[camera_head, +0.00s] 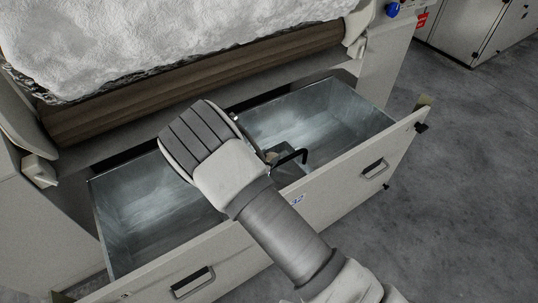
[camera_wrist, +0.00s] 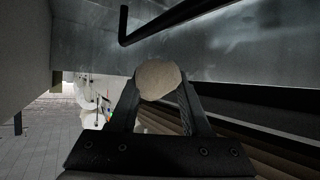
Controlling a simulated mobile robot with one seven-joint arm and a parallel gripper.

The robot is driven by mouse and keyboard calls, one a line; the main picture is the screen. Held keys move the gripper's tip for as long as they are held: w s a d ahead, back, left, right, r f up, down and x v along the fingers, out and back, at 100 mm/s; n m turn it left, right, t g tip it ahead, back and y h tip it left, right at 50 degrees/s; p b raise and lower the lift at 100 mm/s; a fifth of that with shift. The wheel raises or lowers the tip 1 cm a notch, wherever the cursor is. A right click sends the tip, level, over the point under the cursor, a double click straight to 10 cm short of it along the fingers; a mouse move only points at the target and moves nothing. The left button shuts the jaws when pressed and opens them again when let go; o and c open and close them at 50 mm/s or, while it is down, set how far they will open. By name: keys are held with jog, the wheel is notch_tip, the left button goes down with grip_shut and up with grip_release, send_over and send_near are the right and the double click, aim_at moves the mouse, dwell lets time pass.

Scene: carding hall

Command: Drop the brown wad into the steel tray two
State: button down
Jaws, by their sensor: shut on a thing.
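My gripper (camera_wrist: 159,92) is shut on a pale brown, roundish wad (camera_wrist: 158,78), seen between its two dark fingers in the wrist view. In the head view my arm hides most of the gripper and wad. Two open steel trays sit side by side in a pulled-out drawer: a left tray (camera_head: 150,205) and a right tray (camera_head: 318,115). My gripper is near the right tray's inner left end. The visible floors of both trays look bare. A small blue mark on the drawer front is too small to read for certain.
The drawer front (camera_head: 345,178) has black pulls. A brown roller (camera_head: 200,85) under white fibre lies behind. Grey floor is clear at right.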

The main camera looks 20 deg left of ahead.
jog(key=shift+c, duration=1.4)
grip_release()
jog(key=shift+s+r, duration=0.1)
jog(key=shift+r, duration=0.05)
jog(key=p+v, duration=0.3)
jog(key=v, duration=0.4)
jog(key=shift+s, duration=0.15)
jog(key=shift+r, duration=0.1)
